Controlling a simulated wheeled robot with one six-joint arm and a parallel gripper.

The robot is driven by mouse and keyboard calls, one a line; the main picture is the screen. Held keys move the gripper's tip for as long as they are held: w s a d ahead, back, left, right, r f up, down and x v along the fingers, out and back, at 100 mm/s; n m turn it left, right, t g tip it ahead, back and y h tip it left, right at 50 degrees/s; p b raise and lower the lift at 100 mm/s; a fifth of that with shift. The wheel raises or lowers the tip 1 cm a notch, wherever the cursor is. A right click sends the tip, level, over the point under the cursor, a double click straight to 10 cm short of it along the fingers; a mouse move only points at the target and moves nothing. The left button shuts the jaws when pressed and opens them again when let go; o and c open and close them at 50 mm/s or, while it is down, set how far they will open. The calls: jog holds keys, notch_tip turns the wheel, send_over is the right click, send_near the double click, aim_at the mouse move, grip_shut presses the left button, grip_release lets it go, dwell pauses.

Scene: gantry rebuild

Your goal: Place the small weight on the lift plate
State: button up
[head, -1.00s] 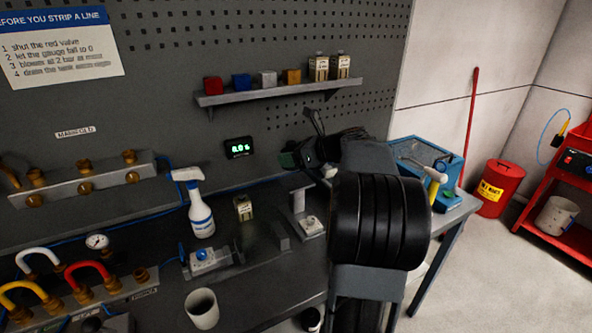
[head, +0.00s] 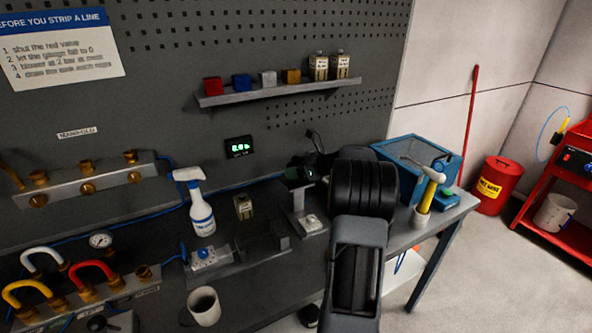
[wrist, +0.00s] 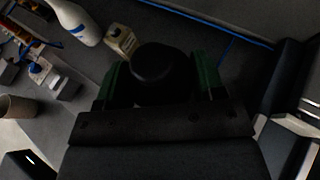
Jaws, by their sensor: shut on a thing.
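My gripper (wrist: 155,85) has its green fingers on either side of a dark, round-topped weight (wrist: 160,62) in the wrist view, and is shut on it. In the head view my gripper (head: 302,174) is above the back of the bench, partly hidden by my own arm; I cannot make out the weight there. Just below it stands a small grey upright with a white control base (head: 312,224). The gripper covers the top of this upright, so I cannot tell whether it carries the lift plate. Pale grey parts (wrist: 290,135) show right of the gripper in the wrist view.
A spray bottle (head: 201,205), a small labelled box (head: 243,207), a blue-knob fixture (head: 206,257) and a white cup (head: 203,306) stand left on the bench. A blue case (head: 402,165) and a yellow-handled hammer (head: 427,194) are right. A shelf (head: 270,93) hangs above.

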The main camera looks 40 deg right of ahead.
jog(key=shift+f, duration=0.25)
jog(key=shift+f, duration=0.2)
jog(key=o, duration=1.6)
jog(key=shift+f, duration=0.1)
